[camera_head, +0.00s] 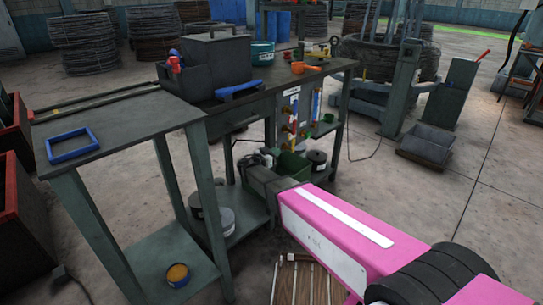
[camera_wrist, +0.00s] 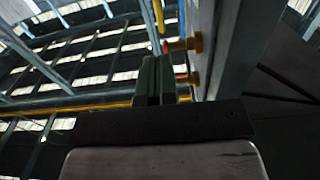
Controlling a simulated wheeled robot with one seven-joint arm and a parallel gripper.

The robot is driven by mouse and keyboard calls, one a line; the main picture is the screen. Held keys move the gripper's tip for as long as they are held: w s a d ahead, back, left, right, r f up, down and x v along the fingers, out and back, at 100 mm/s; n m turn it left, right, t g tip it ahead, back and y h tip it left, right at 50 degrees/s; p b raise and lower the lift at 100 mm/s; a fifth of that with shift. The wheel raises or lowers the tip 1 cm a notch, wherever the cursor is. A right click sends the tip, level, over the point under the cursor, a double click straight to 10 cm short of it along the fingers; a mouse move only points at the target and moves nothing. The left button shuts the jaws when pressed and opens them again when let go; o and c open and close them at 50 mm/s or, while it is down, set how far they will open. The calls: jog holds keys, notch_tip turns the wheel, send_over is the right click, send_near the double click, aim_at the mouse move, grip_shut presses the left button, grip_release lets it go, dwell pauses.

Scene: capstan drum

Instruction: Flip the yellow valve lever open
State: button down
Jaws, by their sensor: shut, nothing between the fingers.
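A grey valve panel (camera_head: 297,100) with coloured pipes and small valve fittings stands under the right end of the bench. In the wrist view, a yellow bar (camera_wrist: 158,14) rises at the top, beside red and yellow valve fittings (camera_wrist: 193,45). The bar may be the yellow lever, but I cannot tell it surely from a pipe. My gripper (camera_wrist: 158,62) is shut and empty, with its fingers just below and left of the fittings. Contact cannot be made out. In the head view, my pink arm reaches in from the lower right, and its fingertips are not clear.
The workbench (camera_head: 335,66) carries a dark toolbox (camera_head: 215,62), a blue tray and an orange item. A lower table (camera_head: 110,125) holds a blue frame (camera_head: 73,146).

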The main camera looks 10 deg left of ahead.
aim_at(292, 143)
jog(key=x, duration=0.8)
jog(key=shift+w+d, duration=0.25)
jog(key=shift+w, duration=0.1)
jog(key=shift+d, duration=0.1)
